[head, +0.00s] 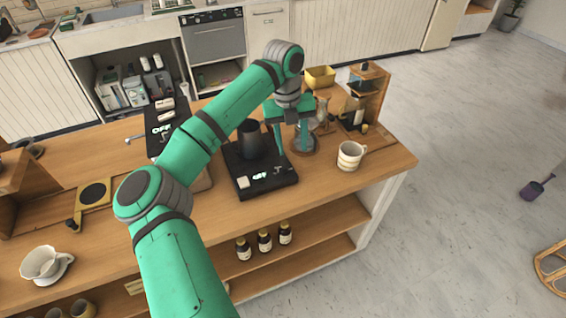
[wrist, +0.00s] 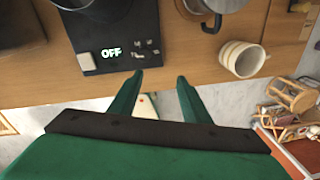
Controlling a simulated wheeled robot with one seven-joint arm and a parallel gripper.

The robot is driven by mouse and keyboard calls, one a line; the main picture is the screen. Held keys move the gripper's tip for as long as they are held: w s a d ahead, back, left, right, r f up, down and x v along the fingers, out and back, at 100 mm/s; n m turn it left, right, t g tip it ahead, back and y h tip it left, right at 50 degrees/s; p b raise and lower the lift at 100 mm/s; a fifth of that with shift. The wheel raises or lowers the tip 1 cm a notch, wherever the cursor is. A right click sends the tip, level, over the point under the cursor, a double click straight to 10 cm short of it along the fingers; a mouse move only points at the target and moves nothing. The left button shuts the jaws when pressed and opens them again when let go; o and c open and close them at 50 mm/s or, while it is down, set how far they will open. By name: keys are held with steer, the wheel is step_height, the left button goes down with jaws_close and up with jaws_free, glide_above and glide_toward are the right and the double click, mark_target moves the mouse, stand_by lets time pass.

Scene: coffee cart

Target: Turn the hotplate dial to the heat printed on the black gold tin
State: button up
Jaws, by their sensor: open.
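A flat black device (head: 283,182) sits on the wooden counter with a dark cylinder (head: 250,140) on top. In the wrist view its front panel (wrist: 120,68) shows a glowing OFF, a pale square button and small faint marks. I cannot make out a dial on it. A second black device (head: 160,147), also with a lit OFF, stands further back left, partly hidden by my arm. I cannot identify the black gold tin or read any printed heat. My gripper (head: 290,138) is open above the counter, right of the dark cylinder; its fingers (wrist: 160,80) are apart and empty.
A wooden stand (head: 372,92) and a yellow container (head: 320,77) are behind. Several dark bottles (head: 264,242) sit on the shelf below. The counter's right front corner is clear.

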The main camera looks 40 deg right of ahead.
mark_target(282, 167)
steer(key=shift+t+y, duration=0.4)
steer(key=f, duration=0.2)
steer(key=w+a+f, duration=0.1)
steer(key=f, duration=0.2)
steer(key=w+f, duration=0.1)
steer(key=f, duration=0.1)
steer(key=shift+w+a+f, duration=0.1)
steer(key=shift+a+f, duration=0.25)
steer(key=shift+f, duration=0.05)
steer(key=shift+w+f, duration=0.15)
steer(key=shift+f, duration=0.45)
steer(key=shift+s+d+f, duration=0.1)
steer(key=shift+s+d, duration=0.15)
steer(key=shift+w+a, duration=0.15)
steer(key=shift+a, duration=0.15)
steer(key=c, duration=1)
